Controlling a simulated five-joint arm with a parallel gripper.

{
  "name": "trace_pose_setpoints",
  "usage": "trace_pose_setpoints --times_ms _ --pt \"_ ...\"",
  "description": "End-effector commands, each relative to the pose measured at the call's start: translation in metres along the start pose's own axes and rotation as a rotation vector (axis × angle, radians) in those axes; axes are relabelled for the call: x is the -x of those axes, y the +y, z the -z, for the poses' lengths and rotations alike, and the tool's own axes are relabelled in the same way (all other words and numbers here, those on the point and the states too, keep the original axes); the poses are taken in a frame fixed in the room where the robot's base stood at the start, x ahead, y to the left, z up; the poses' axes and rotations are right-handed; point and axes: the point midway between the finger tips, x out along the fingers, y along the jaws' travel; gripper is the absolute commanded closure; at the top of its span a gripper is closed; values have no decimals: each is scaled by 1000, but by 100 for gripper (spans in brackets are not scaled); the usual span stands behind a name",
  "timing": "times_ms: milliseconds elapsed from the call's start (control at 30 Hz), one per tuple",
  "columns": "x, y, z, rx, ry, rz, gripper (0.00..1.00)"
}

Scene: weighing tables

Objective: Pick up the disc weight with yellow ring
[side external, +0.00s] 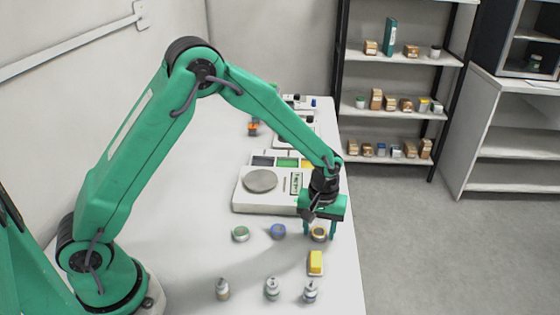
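The disc weight with yellow ring (319,234) lies on the white table near its right edge. My gripper (320,228) points down right over it, with one finger on the left and one on the right of the disc. The fingers are apart, and I cannot tell whether they touch it. The disc's top is partly hidden under the gripper.
A blue-ringed disc (278,231) and a green-ringed disc (240,233) lie to the left. A yellow block (316,263) is in front, with several bottle-shaped weights (272,289) nearer. A white scale (262,205) stands behind. The table's right edge (352,245) is close.

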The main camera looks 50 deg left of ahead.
Motion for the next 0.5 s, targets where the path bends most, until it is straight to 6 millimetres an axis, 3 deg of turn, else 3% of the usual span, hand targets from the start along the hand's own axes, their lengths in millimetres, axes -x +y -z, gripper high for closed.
trace_pose_setpoints --times_ms 33,200,500 --pt "0 0 0 0 0 0 62" --pt "0 0 0 0 1 -1 93" --pt "2 0 0 0 1 -1 93"
